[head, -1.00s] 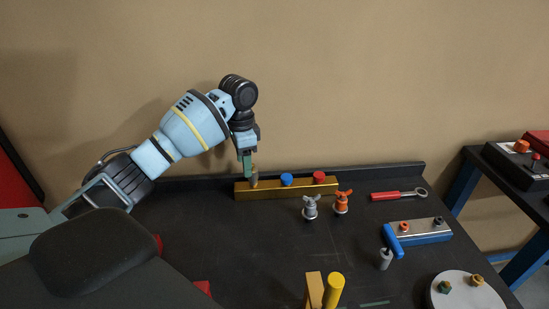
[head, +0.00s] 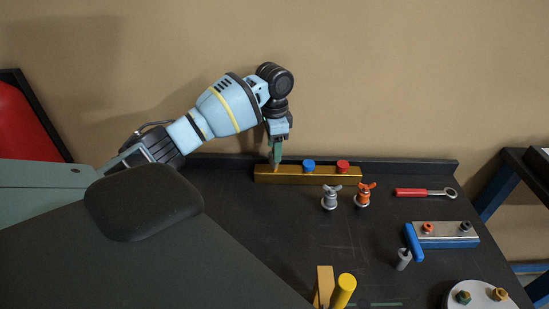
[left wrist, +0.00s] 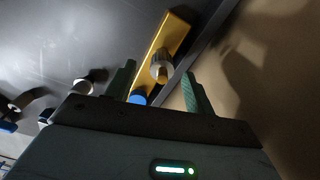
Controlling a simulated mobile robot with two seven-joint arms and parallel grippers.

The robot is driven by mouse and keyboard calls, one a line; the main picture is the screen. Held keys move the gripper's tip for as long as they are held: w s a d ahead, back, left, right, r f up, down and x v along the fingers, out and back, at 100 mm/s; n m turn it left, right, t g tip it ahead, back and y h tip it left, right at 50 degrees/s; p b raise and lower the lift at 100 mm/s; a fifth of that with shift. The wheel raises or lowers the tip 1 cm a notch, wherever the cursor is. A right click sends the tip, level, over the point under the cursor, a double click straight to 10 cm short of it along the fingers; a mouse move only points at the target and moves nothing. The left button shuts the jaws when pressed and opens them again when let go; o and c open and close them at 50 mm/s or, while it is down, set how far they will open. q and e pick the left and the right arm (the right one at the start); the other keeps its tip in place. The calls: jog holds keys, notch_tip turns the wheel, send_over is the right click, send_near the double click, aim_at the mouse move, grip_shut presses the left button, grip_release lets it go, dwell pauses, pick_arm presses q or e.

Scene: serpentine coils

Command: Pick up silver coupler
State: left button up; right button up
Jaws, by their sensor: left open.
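In the left wrist view the silver coupler (left wrist: 160,66) stands on the gold bar (left wrist: 176,28), between the two finger lines and just past the fingertips. A blue cap shows next to it on the bar. My left gripper (left wrist: 158,72) is open and empty, with one green finger on each side of the coupler. In the head view the left gripper (head: 277,156) points down at the left end of the gold bar (head: 320,178) and mostly hides the coupler there. I cannot tell whether the fingers touch it. My right gripper is not in view.
On the bar are a blue cap (head: 309,166) and a red cap (head: 343,166). A silver winged fitting (head: 330,196) and an orange one (head: 364,195) stand in front. A red wrench (head: 426,193) and a blue-handled tool (head: 412,242) lie right.

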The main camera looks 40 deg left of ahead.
pick_arm(q)
notch_tip(320, 180, down, 4)
jog(key=shift+a+f, duration=0.1)
jog(key=shift+f, duration=0.1)
jog(key=c, duration=1.1)
jog(key=shift+w, duration=0.1)
jog(key=shift+c, duration=0.2)
jog(key=shift+r, duration=0.1)
jog(key=shift+r, duration=0.4)
jog(key=r, duration=0.3)
jog(key=shift+d, duration=0.2)
jog(key=s+d, duration=0.2)
jog(key=d, duration=0.5)
jog(key=s+d+r+p, duration=0.1)
jog(key=s+d, duration=0.2)
jog(key=d, duration=0.4)
jog(key=shift+d, duration=0.4)
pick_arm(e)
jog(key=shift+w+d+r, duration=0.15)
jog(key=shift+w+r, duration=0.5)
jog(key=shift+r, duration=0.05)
